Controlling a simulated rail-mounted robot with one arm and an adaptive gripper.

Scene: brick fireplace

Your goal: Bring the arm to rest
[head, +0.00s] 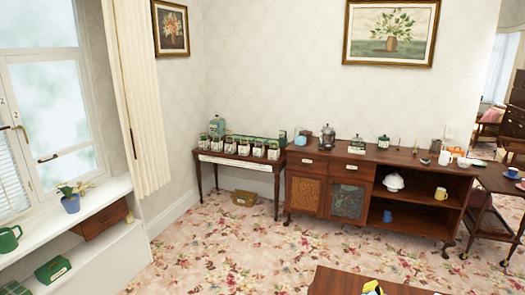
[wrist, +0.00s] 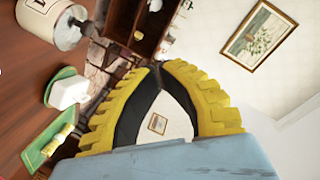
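My gripper (wrist: 157,70) shows in the wrist view with yellow ridged fingers, black inner pads and a blue-grey body. The fingers bow outward and their tips come together at the top. The gap between them holds nothing; a wall with a small framed picture shows through it. In the head view, a small yellow, black and blue part at the bottom edge, in front of the low brown table (head: 335,282), looks like my gripper (head: 372,288). The rest of my arm is out of that view.
In the head view, a sideboard (head: 325,205) and side table (head: 240,163) stand along the far wall; carpet (head: 220,255) is clear.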

